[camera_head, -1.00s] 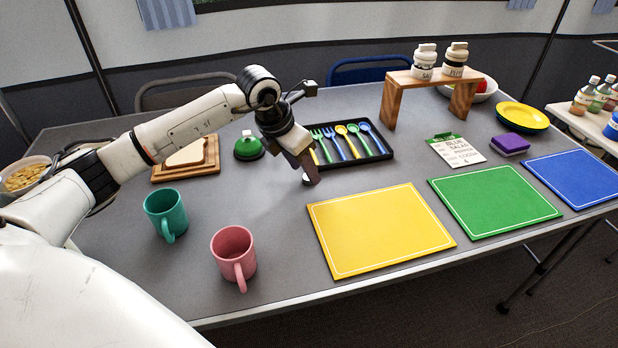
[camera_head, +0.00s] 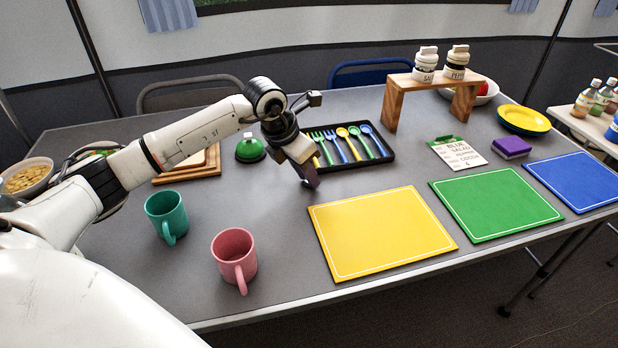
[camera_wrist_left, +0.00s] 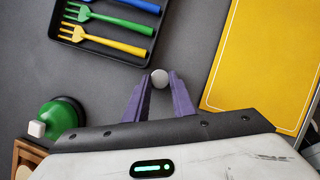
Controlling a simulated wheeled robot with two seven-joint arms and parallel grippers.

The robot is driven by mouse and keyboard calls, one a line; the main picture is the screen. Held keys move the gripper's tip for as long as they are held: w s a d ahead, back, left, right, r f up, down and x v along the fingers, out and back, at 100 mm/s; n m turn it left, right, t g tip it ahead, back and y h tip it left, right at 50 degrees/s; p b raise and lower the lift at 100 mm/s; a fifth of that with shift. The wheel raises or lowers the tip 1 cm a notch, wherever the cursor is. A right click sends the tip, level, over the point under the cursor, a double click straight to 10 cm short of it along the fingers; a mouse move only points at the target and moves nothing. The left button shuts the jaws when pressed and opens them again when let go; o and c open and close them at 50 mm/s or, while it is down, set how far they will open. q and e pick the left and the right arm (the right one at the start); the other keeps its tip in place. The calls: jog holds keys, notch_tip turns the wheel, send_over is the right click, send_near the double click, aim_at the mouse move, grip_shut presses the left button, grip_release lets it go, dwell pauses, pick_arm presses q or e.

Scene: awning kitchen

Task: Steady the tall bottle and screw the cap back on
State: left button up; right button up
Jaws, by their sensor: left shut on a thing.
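My left gripper (camera_head: 312,182) reaches down to the grey table, in front of the cutlery tray and left of the yellow mat. In the left wrist view its purple fingers (camera_wrist_left: 159,90) are shut on a small round pale grey cap (camera_wrist_left: 159,78). The cap is hidden in the head view. Several bottles with caps stand on the side table at the far right, one of them here (camera_head: 587,98); I cannot tell whether one is the tall bottle. My right gripper is not in view.
A black tray (camera_head: 385,157) of coloured cutlery lies behind the gripper. A green dome (camera_head: 250,148), a teal mug (camera_head: 166,214) and a pink mug (camera_head: 233,254) stand to the left. Yellow (camera_head: 380,232), green and blue mats cover the right front.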

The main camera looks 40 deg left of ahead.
pick_arm(q)
notch_tip(320, 180, up, 10)
jog(key=shift+p, duration=0.4)
jog(key=s+d+f+m+g, duration=0.1)
jog(key=s+d+m+g, duration=0.3)
jog(key=m, duration=1.2)
jog(key=s+d+f+m+g+y, duration=0.1)
jog(key=s+d+m+g, duration=0.3)
jog(key=s+d+m, duration=0.7)
jog(key=shift+s+m+g, duration=0.4)
jog(key=shift+s+m, duration=1.55)
jog(key=shift+m, duration=1.05)
jog(key=shift+f, duration=0.1)
